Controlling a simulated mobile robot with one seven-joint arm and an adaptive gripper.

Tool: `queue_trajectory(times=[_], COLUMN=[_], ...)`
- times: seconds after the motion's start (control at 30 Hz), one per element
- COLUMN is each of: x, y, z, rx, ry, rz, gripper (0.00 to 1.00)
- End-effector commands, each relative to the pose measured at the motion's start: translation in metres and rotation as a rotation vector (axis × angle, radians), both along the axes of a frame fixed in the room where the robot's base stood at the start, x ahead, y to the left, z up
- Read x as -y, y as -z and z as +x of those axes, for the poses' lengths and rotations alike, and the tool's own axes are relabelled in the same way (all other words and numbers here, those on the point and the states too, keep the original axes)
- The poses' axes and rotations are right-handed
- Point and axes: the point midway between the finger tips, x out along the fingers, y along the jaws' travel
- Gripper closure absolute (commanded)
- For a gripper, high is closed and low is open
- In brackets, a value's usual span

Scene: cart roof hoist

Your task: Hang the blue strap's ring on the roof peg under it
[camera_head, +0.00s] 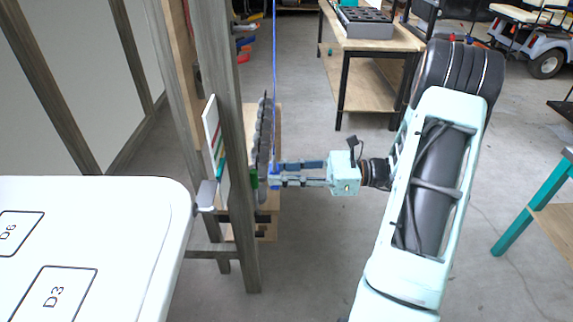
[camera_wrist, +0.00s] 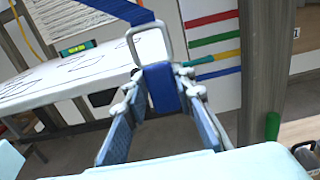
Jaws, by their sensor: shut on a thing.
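In the head view the blue strap (camera_head: 275,85) hangs straight down to my gripper (camera_head: 277,176), which points left beside a wooden post. In the wrist view my gripper (camera_wrist: 160,92) is shut on a blue block (camera_wrist: 161,85). A pale metal ring (camera_wrist: 131,44) stands up from the block, with the blue strap (camera_wrist: 118,9) running through its top towards the upper left. The white roof panel (camera_head: 120,200) is at the lower left, and its far side shows behind the ring (camera_wrist: 75,75). I cannot make out the roof peg with certainty.
A wooden post (camera_head: 228,130) and a board with coloured stripes (camera_head: 213,140) stand close left of my gripper. A green piece (camera_head: 254,179) is near the fingertips. A green level (camera_wrist: 78,48) lies on the panel. A workbench (camera_head: 365,45) stands behind; floor is clear between.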

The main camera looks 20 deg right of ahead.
Motion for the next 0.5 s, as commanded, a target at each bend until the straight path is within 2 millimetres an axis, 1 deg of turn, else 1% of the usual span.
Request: queue_trajectory(times=[0.5], x=[-0.031], y=[0.032], z=[-0.019], rx=[0.0], ry=[-0.001], rz=[0.002], gripper=[1.0])
